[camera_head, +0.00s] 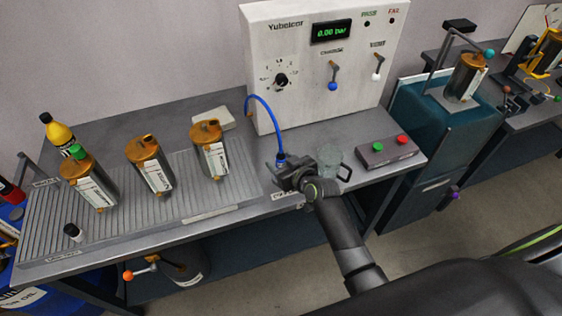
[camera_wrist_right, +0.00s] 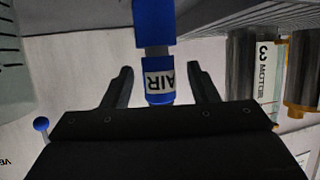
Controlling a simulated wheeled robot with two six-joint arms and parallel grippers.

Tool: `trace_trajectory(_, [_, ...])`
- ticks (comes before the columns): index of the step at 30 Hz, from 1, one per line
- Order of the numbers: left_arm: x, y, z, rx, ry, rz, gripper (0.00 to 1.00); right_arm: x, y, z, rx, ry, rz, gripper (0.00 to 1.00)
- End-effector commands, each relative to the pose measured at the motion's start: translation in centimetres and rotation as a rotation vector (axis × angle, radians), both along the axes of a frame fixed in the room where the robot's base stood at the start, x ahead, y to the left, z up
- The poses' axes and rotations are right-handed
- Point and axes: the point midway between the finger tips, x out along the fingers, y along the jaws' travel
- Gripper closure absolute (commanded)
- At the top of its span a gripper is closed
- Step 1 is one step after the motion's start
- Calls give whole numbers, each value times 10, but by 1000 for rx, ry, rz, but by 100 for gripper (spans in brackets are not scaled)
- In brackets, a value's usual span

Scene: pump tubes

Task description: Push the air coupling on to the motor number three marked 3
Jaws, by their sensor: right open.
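The air coupling (camera_head: 281,157) is blue, at the end of a blue hose (camera_head: 264,104) from the white test panel. In the right wrist view the coupling (camera_wrist_right: 159,82), labelled AIR, lies between the fingers of my right gripper (camera_wrist_right: 162,72), with a gap on both sides. My right gripper (camera_head: 280,166) is open at the coupling. A motor (camera_wrist_right: 262,70) labelled "3 MOTOR" shows at the right of the wrist view. In the head view its label is too small to read; the rightmost motor (camera_head: 209,150) on the tray is closest to my gripper. My left gripper is out of view.
Two other motors, the middle one (camera_head: 149,165) and the left one (camera_head: 88,180), stand on the ribbed tray (camera_head: 130,224). A glass mug (camera_head: 330,160) stands just right of my gripper. A button box (camera_head: 386,150) is further right. The test panel (camera_head: 325,70) rises behind.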

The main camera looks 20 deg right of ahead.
Motion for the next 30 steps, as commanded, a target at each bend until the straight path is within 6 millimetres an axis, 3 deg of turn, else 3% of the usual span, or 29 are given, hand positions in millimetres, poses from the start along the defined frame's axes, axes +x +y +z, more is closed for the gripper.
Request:
trace_trajectory(7, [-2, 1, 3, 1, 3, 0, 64, 21, 5, -8, 0, 1, 0, 46])
trace_trajectory(17, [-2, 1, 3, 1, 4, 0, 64, 24, 5, -9, 0, 0, -1, 46])
trace_trajectory(27, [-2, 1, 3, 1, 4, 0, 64, 24, 5, -9, 0, 0, -1, 91])
trace_trajectory(30, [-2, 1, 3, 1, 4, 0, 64, 24, 5, -9, 0, -1, -1, 97])
